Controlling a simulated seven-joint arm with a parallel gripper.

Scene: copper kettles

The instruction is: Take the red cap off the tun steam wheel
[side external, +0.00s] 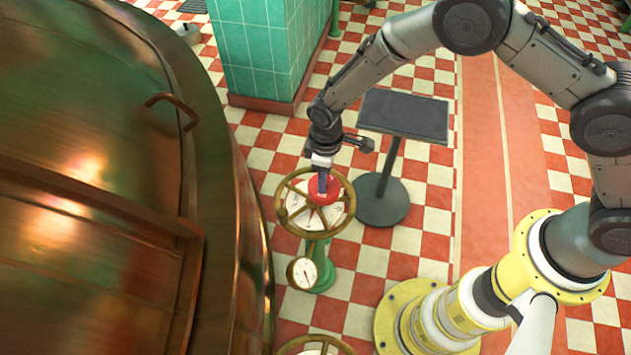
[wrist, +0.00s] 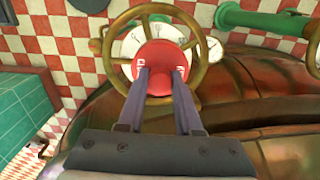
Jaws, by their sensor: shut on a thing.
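The red cap (side external: 324,188) sits over the middle of the brass steam wheel (side external: 281,212), above a white dial face (side external: 301,214). In the wrist view the round red cap (wrist: 158,58) lies inside the wheel's rim (wrist: 205,55), with white lettering on it. My gripper (side external: 322,183) comes down from above and is shut on the cap. In the wrist view its two fingers (wrist: 161,72) reach onto the cap, one on each side. I cannot tell whether the cap touches the hub beneath it.
A large copper vessel (side external: 95,130) fills the left. A green post (side external: 318,262) with a small gauge (side external: 302,273) is below the wheel. A dark stand (side external: 405,114) is to the right, and a green tiled pillar (side external: 262,50) is behind. Another wheel (side external: 318,340) is at the bottom edge.

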